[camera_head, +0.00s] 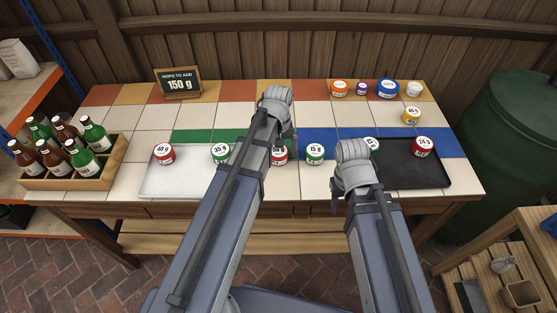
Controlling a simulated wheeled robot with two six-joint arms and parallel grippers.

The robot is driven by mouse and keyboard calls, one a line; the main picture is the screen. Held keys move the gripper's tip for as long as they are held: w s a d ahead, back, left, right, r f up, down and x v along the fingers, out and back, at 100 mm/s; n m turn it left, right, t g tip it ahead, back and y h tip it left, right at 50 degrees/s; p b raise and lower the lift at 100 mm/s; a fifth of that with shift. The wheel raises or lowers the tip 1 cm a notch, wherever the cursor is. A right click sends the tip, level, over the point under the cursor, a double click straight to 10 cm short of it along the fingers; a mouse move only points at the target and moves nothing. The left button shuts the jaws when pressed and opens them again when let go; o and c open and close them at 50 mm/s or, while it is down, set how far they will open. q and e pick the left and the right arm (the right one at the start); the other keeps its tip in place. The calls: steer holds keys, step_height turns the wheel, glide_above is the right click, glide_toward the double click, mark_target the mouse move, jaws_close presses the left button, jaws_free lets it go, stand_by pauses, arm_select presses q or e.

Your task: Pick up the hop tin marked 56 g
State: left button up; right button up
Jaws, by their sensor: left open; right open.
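Several round tins with gram labels stand on the tiled table (320,115). A red tin (280,157) shows just right of my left arm; the arm partly hides its label, so I cannot tell whether it reads 56 g. No fully visible label clearly reads 56 g. My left gripper (275,95) is above the table's middle, beyond that red tin, open, with its fingers hard to make out. My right gripper (352,151) is open over the table's front right, and partly covers a green tin (373,147).
A red 40 g tin (164,153) and green 35 g tin (221,153) are at the pale tray (180,183). A green 15 g tin (315,153) stands between my arms. A red 24 g tin (422,147) is on the dark tray (440,175). A bottle crate (85,182) stands left.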

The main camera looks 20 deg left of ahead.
mark_target(278, 150)
arm_select(q)
steer(key=shift+c, duration=0.2)
steer(key=c, duration=1.2)
steer(key=shift+r, duration=0.1)
steer(key=shift+c, duration=0.2)
step_height(278, 150, up, 10)
steer(key=p, duration=1)
